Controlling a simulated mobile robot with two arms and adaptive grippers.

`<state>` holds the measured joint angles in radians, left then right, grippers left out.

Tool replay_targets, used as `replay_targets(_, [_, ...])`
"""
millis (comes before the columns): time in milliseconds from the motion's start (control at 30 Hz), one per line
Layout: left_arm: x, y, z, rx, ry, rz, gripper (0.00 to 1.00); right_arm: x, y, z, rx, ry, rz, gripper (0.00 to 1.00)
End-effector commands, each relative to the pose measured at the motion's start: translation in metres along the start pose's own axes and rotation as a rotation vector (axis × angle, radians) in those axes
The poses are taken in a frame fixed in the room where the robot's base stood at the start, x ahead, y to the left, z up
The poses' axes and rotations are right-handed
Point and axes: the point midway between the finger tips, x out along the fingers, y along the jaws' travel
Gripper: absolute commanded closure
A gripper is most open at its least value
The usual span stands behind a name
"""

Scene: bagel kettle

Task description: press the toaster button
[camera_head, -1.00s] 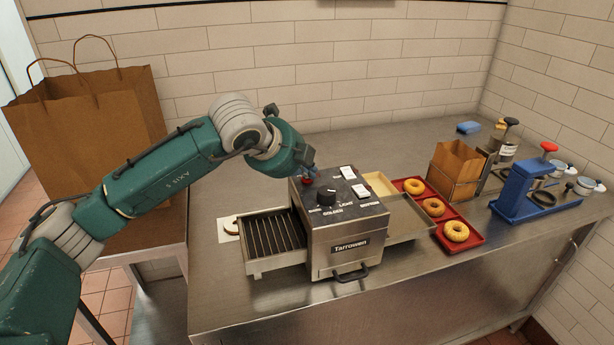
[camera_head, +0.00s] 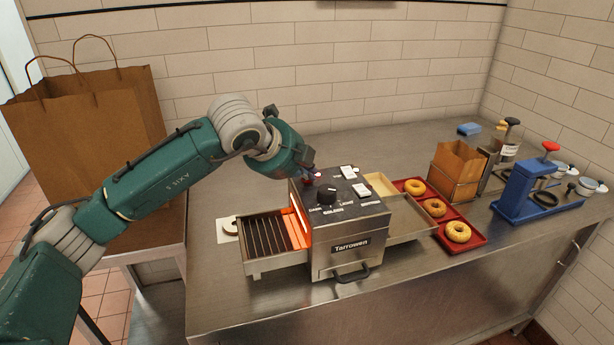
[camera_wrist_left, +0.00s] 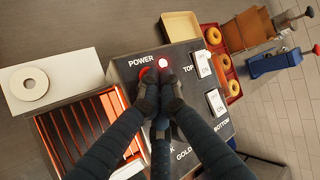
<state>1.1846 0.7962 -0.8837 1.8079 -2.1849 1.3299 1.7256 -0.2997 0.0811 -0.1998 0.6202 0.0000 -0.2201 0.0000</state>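The toaster (camera_head: 348,240) is a steel box labelled Tarrowen with a dark control panel. In the left wrist view its panel (camera_wrist_left: 182,52) has a POWER label, a lit red light (camera_wrist_left: 163,63) and a red button (camera_wrist_left: 135,78) partly hidden by the fingers. My left gripper (camera_head: 311,171) is at the panel's back left corner. In the left wrist view its fingertips (camera_wrist_left: 159,82) are together over the red button; contact is hard to tell. The toaster's left opening and its wire rack (camera_head: 270,235) glow orange. My right gripper is not in view.
Two white switches (camera_wrist_left: 204,63) marked TOP and BOTTOM and a black knob (camera_head: 326,194) sit on the panel. A red tray (camera_head: 476,240) with bagels stands right of the toaster. A blue press (camera_head: 520,190) is farther right. A paper bag (camera_head: 95,140) stands behind my left arm.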

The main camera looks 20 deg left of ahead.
Motion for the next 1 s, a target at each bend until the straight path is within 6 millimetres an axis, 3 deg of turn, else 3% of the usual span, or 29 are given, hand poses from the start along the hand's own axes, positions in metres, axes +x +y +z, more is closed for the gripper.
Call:
replay_targets(567, [-0.005, -0.005, 0.002, 0.0, 0.001, 0.004, 1.0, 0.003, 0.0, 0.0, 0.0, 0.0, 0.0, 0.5])
replay_targets(1000, [-0.034, -0.033, 0.013, 0.0, 0.002, 0.001, 1.0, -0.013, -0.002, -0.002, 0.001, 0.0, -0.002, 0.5])
